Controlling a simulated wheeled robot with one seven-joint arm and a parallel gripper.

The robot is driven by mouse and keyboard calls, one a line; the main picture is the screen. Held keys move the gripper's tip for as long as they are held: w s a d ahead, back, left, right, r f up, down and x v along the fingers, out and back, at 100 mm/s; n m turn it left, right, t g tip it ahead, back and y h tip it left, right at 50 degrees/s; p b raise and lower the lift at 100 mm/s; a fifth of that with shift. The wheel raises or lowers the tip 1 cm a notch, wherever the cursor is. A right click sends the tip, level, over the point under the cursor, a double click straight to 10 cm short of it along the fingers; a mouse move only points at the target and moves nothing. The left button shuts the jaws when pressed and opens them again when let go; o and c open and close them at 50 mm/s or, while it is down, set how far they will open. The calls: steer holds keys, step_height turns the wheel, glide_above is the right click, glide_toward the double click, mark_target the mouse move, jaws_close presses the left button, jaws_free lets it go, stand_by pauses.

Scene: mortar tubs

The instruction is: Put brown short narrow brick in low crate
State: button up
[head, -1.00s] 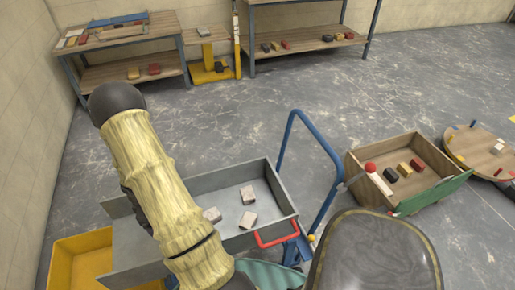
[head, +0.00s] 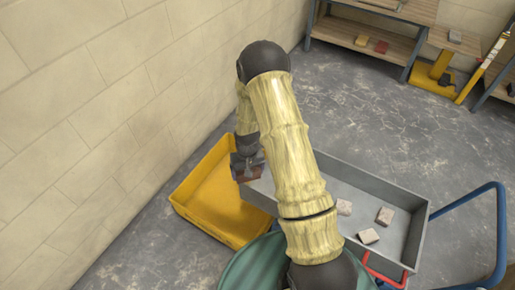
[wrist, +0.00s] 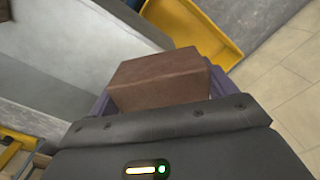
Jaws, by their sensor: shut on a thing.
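A brown brick (wrist: 158,80) is between the jaws of my gripper (wrist: 160,98) in the wrist view. In the head view my gripper (head: 247,172) is shut on this brick, partly hidden by my arm. It is held above the right side of the yellow low crate (head: 190,197), near the grey bin's left end. The crate stands on the floor beside the wall, and its visible inside is empty. The crate also shows in the wrist view (wrist: 195,30), behind the brick.
A grey bin (head: 425,235) on a blue-handled cart stands right of the crate, with several pale bricks (head: 385,216) in it. The wall (head: 90,110) is close on the left. A wooden shelf (head: 375,42) is at the back.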

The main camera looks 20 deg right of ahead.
steer(key=shift+s+p, duration=0.85)
steer(key=shift+p, duration=1.65)
steer(key=shift+s+d+f+p, duration=0.25)
steer(key=shift+s+p, duration=0.35)
steer(key=shift+p, duration=0.5)
steer(key=shift+s+d+f+p, duration=0.3)
steer(key=shift+s+p, duration=0.25)
steer(key=shift+p, duration=0.55)
steer(key=shift+s+d+f+p, duration=0.25)
steer(key=shift+s+p, duration=0.35)
steer(key=shift+p, duration=0.5)
